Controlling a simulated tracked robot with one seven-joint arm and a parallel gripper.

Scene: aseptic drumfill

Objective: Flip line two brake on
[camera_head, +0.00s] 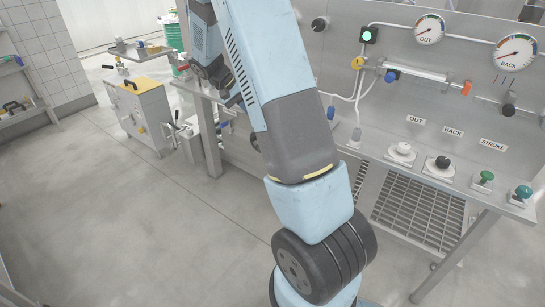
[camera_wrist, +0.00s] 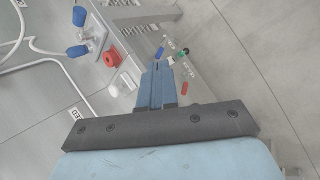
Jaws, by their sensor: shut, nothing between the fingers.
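My gripper (camera_wrist: 158,66) is shut and empty in the wrist view, its blue fingers side by side over the edge of a grey panel. No contact between fingers and handles can be made out. In the head view my arm covers much of the bench's left part, and I cannot make out the fingertips there.
In the wrist view a red button (camera_wrist: 112,57) and a blue-handled valve (camera_wrist: 77,50) are left of the fingers. Open floor (camera_head: 120,215) lies left.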

